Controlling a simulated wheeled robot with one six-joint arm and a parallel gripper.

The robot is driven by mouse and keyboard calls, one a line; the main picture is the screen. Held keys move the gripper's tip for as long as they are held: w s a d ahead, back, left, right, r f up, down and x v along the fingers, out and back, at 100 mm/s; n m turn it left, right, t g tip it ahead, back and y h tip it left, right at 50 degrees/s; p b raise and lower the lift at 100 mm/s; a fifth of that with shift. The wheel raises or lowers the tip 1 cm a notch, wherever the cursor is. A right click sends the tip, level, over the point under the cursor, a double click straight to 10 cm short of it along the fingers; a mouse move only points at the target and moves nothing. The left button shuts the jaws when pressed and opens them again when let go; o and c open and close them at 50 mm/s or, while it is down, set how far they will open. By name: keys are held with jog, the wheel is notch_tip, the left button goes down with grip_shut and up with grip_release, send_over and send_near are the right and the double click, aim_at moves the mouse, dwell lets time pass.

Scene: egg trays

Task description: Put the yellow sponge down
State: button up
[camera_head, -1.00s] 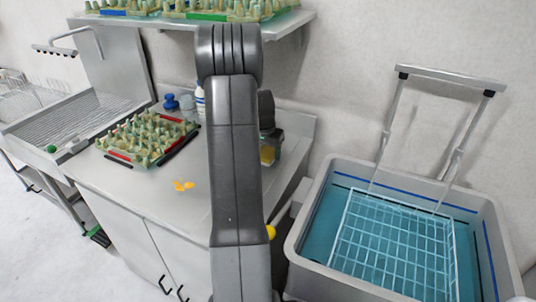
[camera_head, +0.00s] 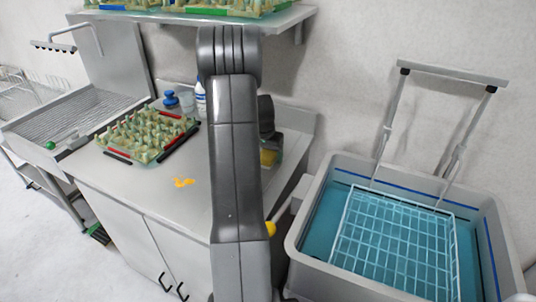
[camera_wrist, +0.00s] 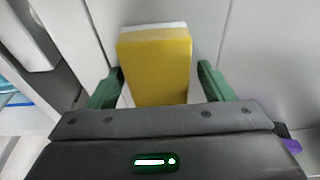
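The yellow sponge (camera_wrist: 155,65), a block with a pale whitish top edge, stands out between the two green fingers of my gripper (camera_wrist: 160,80) in the wrist view. The fingers lie along its two sides and appear closed on it; a small gap at the right finger cannot be ruled out. In the head view part of the yellow sponge (camera_head: 268,157) shows just right of my arm, in front of the counter's right end. My arm hides most of the gripper there. Whether the sponge touches the counter cannot be told.
The grey counter (camera_head: 140,185) holds a pegged egg tray (camera_head: 147,135), an orange-yellow patch (camera_head: 183,182) and bottles (camera_head: 200,98). A sink (camera_head: 75,120) is at left. A grey tub (camera_head: 310,225) with a wire rack (camera_head: 390,240) stands at right. A shelf hangs above.

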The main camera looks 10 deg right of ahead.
jog(key=shift+s+d, duration=0.1)
jog(key=shift+r+p, duration=0.4)
jog(key=shift+p, duration=0.15)
jog(key=b+v, duration=0.1)
jog(key=v, duration=1.1)
jog(key=shift+r, duration=0.2)
jog(key=shift+f, duration=0.1)
jog(key=x, duration=1.3)
jog(key=shift+f, duration=0.25)
jog(key=shift+r, duration=0.45)
jog(key=shift+f, duration=0.1)
